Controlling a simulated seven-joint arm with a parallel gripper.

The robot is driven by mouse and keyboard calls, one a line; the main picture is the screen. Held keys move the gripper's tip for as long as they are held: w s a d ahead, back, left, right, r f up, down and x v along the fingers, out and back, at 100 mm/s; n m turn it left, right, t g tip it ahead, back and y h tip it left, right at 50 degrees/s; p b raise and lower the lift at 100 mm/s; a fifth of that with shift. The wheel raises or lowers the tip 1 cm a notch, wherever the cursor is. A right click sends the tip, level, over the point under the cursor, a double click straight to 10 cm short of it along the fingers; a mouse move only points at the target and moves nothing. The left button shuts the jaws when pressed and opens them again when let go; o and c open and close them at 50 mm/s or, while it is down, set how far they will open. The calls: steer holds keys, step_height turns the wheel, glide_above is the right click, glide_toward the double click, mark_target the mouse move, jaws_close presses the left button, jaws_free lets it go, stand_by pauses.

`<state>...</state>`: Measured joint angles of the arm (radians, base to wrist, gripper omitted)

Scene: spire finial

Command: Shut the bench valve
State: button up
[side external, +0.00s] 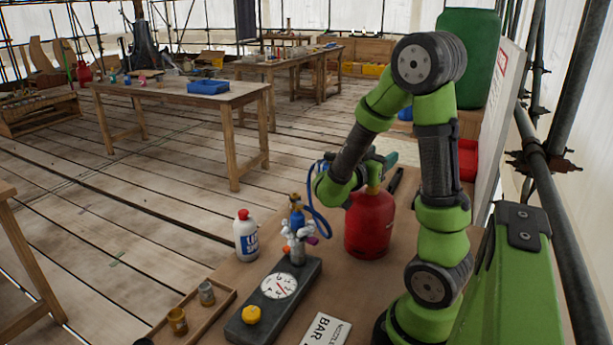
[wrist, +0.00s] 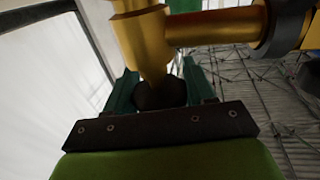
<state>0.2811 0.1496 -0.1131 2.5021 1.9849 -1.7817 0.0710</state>
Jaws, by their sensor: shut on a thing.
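A brass valve body (wrist: 145,40) with a side pipe fills the upper middle of the wrist view. Its dark round knob (wrist: 160,95) sits between the two teal fingers of my gripper (wrist: 158,88). My gripper is shut on this knob. In the side external view my gripper (side external: 376,163) is at the top of a red gas cylinder (side external: 369,226), which stands upright on the bench. The valve and knob are mostly hidden there by my wrist and gripper. A blue hose (side external: 318,222) hangs at the cylinder's left.
Left of the cylinder stand a small torch-like fitting (side external: 297,235) on a dark block with a dial (side external: 278,286) and yellow knob (side external: 251,314), and a white bottle (side external: 246,236). A wooden tray (side external: 222,302) holds small pots. A white label card (side external: 325,331) lies in front.

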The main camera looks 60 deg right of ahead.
steer(key=shift+m+g+y, duration=0.4)
steer(key=shift+m+g, duration=0.4)
steer(key=shift+g, duration=0.4)
steer(key=shift+s+a+m+g+y, duration=0.1)
steer(key=shift+s+m+g+y, duration=0.1)
steer(key=shift+m+g+y, duration=0.7)
steer(key=shift+s+a+m+g+y, duration=0.15)
steer(key=shift+m+g+y, duration=0.15)
steer(key=shift+m+g, duration=0.7)
steer(key=shift+n+g, duration=0.3)
steer(key=o, duration=0.9)
steer(key=v, duration=0.7)
steer(key=shift+w+a, duration=0.15)
